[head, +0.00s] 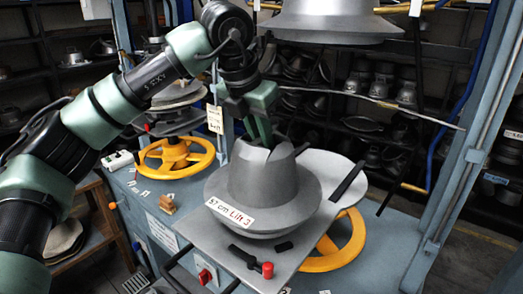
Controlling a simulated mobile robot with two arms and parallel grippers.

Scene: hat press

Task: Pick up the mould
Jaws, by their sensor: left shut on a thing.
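The mould (262,185) is a grey metal hat shape with a wide brim and a notched crown. A label on its brim reads "57 cm Lift 3". It sits on or just above the press's flat grey plate (318,222); I cannot tell if they touch. My left gripper (268,140) reaches down from the upper left and is shut on the mould at the far side of its crown. The fingertips are partly hidden behind the crown's rim. My right gripper is not in view.
A large grey upper mould (332,22) hangs above. Yellow handwheels (174,157) stand at the left and under the plate. A red knob (267,270) is at the plate's front. Blue frame posts (465,150) flank the press. Shelves of moulds fill the back.

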